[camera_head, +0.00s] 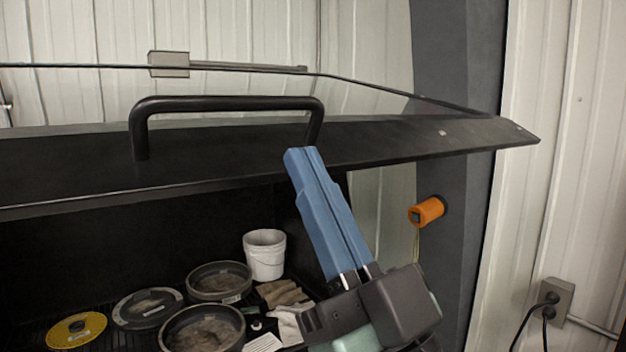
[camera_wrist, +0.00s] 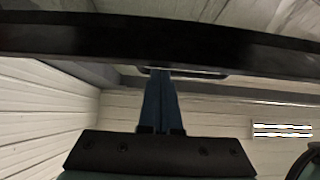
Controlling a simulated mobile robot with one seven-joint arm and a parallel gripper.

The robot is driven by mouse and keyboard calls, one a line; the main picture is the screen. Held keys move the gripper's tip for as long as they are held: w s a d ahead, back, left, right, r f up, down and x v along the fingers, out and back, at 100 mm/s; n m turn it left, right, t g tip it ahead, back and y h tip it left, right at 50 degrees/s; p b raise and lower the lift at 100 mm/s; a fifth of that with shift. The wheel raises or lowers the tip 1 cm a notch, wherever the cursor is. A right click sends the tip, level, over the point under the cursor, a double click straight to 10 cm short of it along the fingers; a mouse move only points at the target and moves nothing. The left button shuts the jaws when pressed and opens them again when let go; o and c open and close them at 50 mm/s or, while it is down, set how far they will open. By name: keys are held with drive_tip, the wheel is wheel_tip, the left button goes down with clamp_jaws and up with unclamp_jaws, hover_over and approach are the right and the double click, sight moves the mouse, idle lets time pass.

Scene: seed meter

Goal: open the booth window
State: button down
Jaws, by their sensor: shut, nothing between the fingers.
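The booth window (camera_head: 230,160) is a glass pane with a wide black lower frame. It stands raised and tilted over the dark booth opening. Its black bar handle (camera_head: 230,104) is on the frame's upper face. The frame also shows as a dark bar across the wrist view (camera_wrist: 60,40), with part of the handle (camera_wrist: 205,72) just below it. My gripper (camera_head: 300,153) has its blue fingers shut and empty. In the head view the fingertips overlap the frame just below the handle's right end; I cannot tell whether they touch it. The fingers also show in the wrist view (camera_wrist: 160,76).
Inside the booth are several round pans (camera_head: 220,281), a yellow disc (camera_head: 76,330), a white bucket (camera_head: 264,255) and gloves (camera_head: 281,294). An orange knob (camera_head: 427,211) is on the grey post (camera_head: 455,100) to the right. An outlet with cords (camera_head: 556,300) is on the wall.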

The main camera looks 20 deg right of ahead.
wheel_tip(320, 180, down, 8)
drive_tip(key=w+b, duration=0.2)
drive_tip(key=b, duration=0.7)
drive_tip(key=shift+w+a+f, duration=0.15)
drive_tip(key=shift+w+a, duration=0.1)
drive_tip(key=shift+a, duration=0.15)
drive_tip(key=shift+r, duration=0.2)
